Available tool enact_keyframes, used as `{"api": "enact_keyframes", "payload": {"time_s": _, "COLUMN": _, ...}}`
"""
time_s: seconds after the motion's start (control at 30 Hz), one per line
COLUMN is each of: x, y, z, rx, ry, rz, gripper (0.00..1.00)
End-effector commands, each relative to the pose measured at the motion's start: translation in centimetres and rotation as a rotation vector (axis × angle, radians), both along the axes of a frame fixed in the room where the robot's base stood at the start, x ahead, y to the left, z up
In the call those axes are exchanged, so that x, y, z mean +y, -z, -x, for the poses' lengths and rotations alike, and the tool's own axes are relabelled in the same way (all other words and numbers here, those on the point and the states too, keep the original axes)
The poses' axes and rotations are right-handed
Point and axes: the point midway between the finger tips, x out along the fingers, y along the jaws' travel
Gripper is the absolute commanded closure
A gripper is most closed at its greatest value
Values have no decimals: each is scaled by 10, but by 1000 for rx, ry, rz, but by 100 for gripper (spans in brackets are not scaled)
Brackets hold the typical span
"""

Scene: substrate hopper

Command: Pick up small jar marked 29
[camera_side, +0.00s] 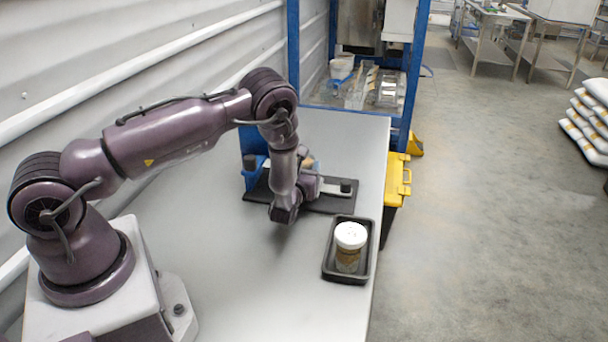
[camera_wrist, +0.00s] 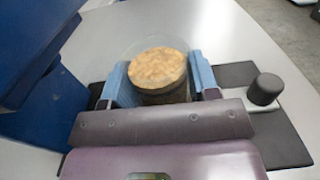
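A small jar with a white lid (camera_side: 350,236) and brownish contents stands upright in a black tray (camera_side: 328,268) near the table's right edge in the side view. No number can be read on it. My gripper (camera_side: 305,188) is over the black mat, away from that jar, and is partly hidden by my arm. In the wrist view, the blue fingers of my gripper (camera_wrist: 158,92) are on either side of a clear, round container (camera_wrist: 160,68) with a tan top surface and a dark band below. Whether both fingers press on it cannot be told.
A blue stand (camera_side: 251,160) is beside the black mat (camera_side: 325,204); it also shows in the wrist view (camera_wrist: 45,105). A black knob (camera_wrist: 265,89) is right of the fingers. A yellow case (camera_side: 397,178) adjoins the table's right edge. The front table (camera_side: 250,290) is clear.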

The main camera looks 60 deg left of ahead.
Motion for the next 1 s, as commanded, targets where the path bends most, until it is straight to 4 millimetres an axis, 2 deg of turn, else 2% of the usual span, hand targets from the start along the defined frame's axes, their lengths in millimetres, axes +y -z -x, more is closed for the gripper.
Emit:
{"api": "enact_keyframes", "payload": {"time_s": 0.03, "x": 0, "y": 0, "z": 0, "rx": 0, "ry": 0, "rz": 0, "gripper": 74}}
{"api": "enact_keyframes", "payload": {"time_s": 0.07, "x": 0, "y": -1, "z": 0, "rx": -2, "ry": 0, "rz": -1, "gripper": 79}}
{"api": "enact_keyframes", "payload": {"time_s": 0.37, "x": 0, "y": -5, "z": 0, "rx": -3, "ry": 0, "rz": -1, "gripper": 79}}
{"api": "enact_keyframes", "payload": {"time_s": 0.47, "x": 0, "y": -12, "z": -1, "rx": -4, "ry": 1, "rz": -2, "gripper": 79}}
{"api": "enact_keyframes", "payload": {"time_s": 0.63, "x": -1, "y": -38, "z": -1, "rx": -5, "ry": 1, "rz": -2, "gripper": 79}}
{"api": "enact_keyframes", "payload": {"time_s": 1.0, "x": -60, "y": -35, "z": 58, "rx": 2, "ry": 4, "rz": -1, "gripper": 79}}
